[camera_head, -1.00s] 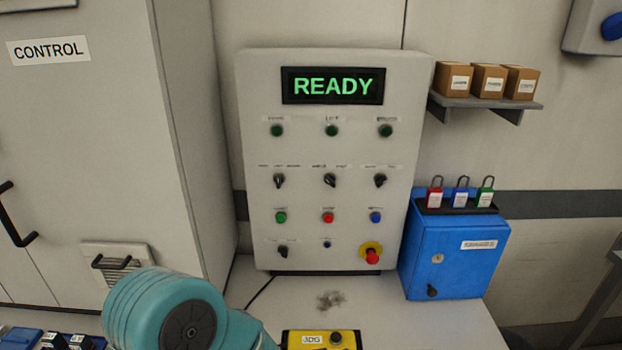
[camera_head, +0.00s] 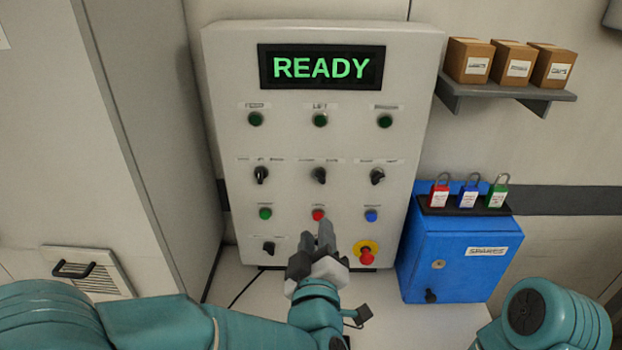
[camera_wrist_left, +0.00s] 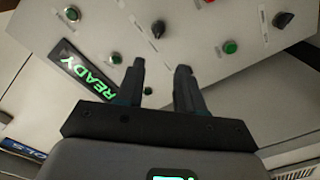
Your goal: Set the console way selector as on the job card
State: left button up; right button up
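The grey console (camera_head: 225,80) stands upright with a lit READY display (camera_head: 321,68). Its middle row has three black selector knobs, left (camera_head: 261,175), middle (camera_head: 319,175) and right (camera_head: 377,176); another black selector (camera_head: 268,248) is at lower left. Their small labels are too blurred to tell which is the way selector. My left gripper (camera_head: 318,232) is in front of the lower console, just below the red button (camera_head: 318,214). In the left wrist view its fingers (camera_wrist_left: 160,68) are apart with nothing between them. My right gripper is out of view. No job card is seen.
A red emergency stop (camera_head: 366,256) on a yellow base is right of my left gripper. A blue box (camera_head: 455,255) with several padlocks on top stands right of the console. A shelf (camera_head: 510,92) holds three cartons. A grey cabinet (camera_head: 140,150) stands at left.

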aim_at(320, 181)
pick_arm(q)
jog(key=w+p, duration=0.4)
jog(key=w, duration=1.1)
jog(key=shift+d, duration=0.15)
jog(key=shift+w+p, duration=0.3)
grip_shut()
